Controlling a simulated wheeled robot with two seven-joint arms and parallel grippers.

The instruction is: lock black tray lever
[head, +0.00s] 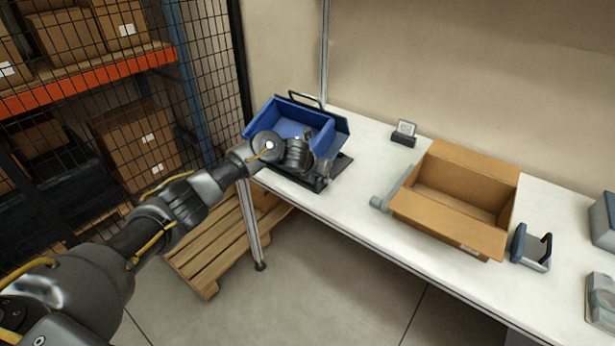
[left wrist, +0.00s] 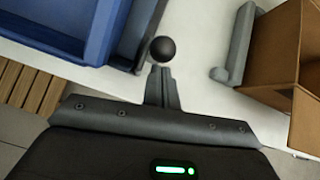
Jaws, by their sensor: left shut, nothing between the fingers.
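The black tray (head: 343,163) lies at the left end of the white table, under a blue bin (head: 296,112). A round black knob (left wrist: 162,49), seemingly the lever's end, shows just beyond my left fingertips. My left gripper (head: 326,172) is shut and empty at the tray's front right; it also shows in the left wrist view (left wrist: 161,74). Whether it touches the knob is unclear. The lever's shaft is hidden. My right gripper is out of view.
An open cardboard box (head: 440,213) stands right of the tray, with a grey roller (head: 379,203) at its left. A small card stand (head: 404,133) is behind. A tape dispenser (head: 531,248) is farther right. White table lies clear between tray and box.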

